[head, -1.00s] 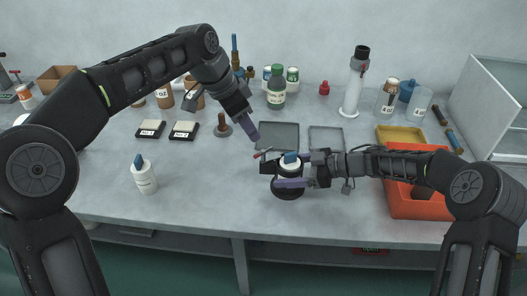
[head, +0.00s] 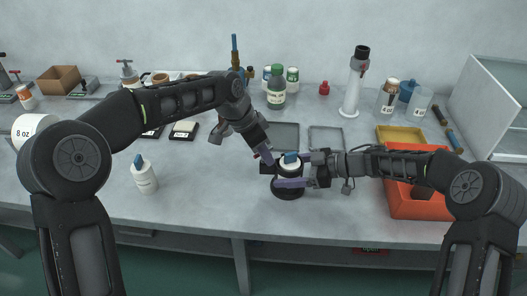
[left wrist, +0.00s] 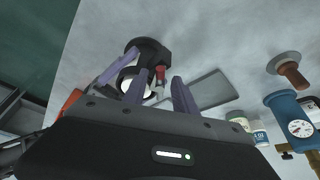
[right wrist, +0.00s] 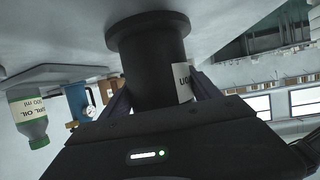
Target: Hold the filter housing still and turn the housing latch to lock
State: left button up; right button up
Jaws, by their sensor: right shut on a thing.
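The filter housing (head: 288,193) is a dark cylinder on a wide round foot, upright on the bench. The housing latch (left wrist: 161,72) shows red in the left wrist view, beside the housing. My left gripper (left wrist: 161,86) is open and empty, with the latch just beyond its fingertips. In the head view the left fingers partly hide the latch.
A grey tray (head: 297,137) and an empty frame (head: 326,128) lie behind the housing. An orange bin (head: 408,208) stands to the right. A white bottle with a blue top (head: 145,180) stands at left. The bench in front is clear.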

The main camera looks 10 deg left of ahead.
pick_arm(q)
grip_shut()
dwell(0.3)
jog(key=shift+m, duration=0.3)
jog(key=m+g, duration=0.1)
jog(key=m, duration=0.2)
jog(key=shift+w, duration=0.1)
jog(key=m+g, duration=0.2)
jog(key=m, duration=0.2)
jog(key=shift+h, duration=0.3)
jog(key=shift+a+m, duration=0.1)
jog(key=shift+m, duration=0.2)
grip_release()
